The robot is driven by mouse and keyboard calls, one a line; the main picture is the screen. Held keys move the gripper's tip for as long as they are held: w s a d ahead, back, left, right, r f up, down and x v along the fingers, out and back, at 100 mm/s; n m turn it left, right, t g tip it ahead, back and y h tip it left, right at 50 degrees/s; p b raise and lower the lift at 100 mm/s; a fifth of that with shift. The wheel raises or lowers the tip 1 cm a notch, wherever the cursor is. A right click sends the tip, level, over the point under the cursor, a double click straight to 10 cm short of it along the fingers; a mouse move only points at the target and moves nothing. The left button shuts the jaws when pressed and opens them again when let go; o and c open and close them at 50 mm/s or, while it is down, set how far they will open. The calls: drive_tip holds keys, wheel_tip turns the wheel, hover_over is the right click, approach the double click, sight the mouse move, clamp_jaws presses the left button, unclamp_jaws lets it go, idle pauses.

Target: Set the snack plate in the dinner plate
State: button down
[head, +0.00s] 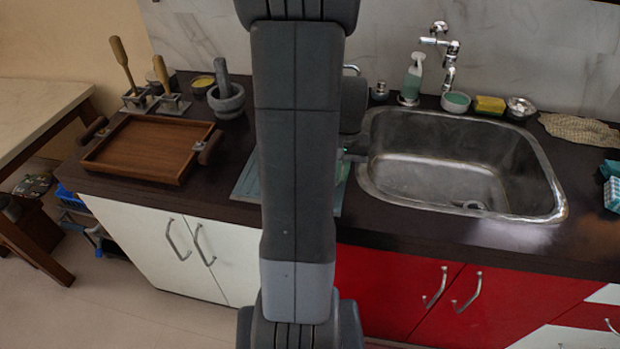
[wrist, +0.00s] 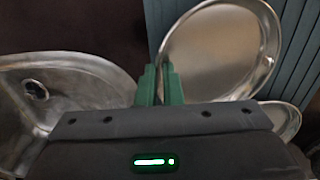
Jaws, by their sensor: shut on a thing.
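In the wrist view my gripper (wrist: 160,84) has its green fingers shut on the rim of a round metal plate (wrist: 212,48), apparently the snack plate. The plate extends right of the fingers. I cannot tell whether these belong to one plate, or which is the dinner plate. In the head view my arm hides the plates and most of the gripper.
A blue-grey ridged mat (head: 246,182) lies on the dark counter, also seen in the wrist view (wrist: 296,55). The steel sink (head: 440,180) is right of it. A wooden tray (head: 140,150) and a mortar (head: 227,100) stand left. A soap bottle (head: 412,80) stands behind the sink.

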drive_tip(key=shift+r+p, duration=1.35)
drive_tip(key=shift+r, duration=0.55)
drive_tip(key=shift+w, duration=0.1)
